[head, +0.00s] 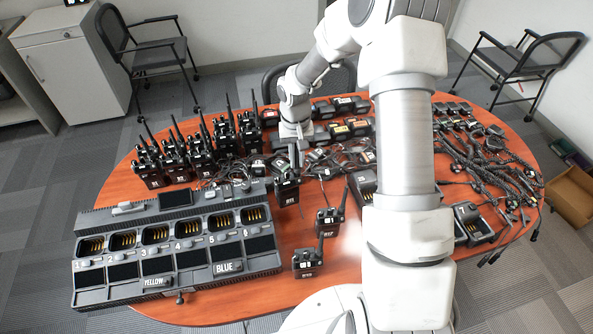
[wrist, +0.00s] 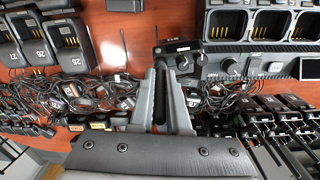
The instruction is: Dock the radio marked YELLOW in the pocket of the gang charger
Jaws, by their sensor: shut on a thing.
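The gang charger (head: 180,235) lies at the left front of the table, with a row of numbered pockets that look empty. Tags reading YELLOW (head: 158,282) and BLUE (head: 228,267) sit on its front edge. My gripper (head: 291,158) is shut on a black radio (head: 286,192), just right of the charger's back right corner. The radio has a small white label that I cannot read for certain. In the wrist view the fingers (wrist: 172,68) point at the held radio (wrist: 178,48), and the charger (wrist: 222,65) is at the upper right.
Two black radios (head: 328,220) and (head: 308,262) stand right of the charger. Several radios with antennas (head: 185,155) stand behind it. Tangled cables (head: 490,175) and single chargers (head: 472,222) cover the right side. Bare table lies in front of the two radios.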

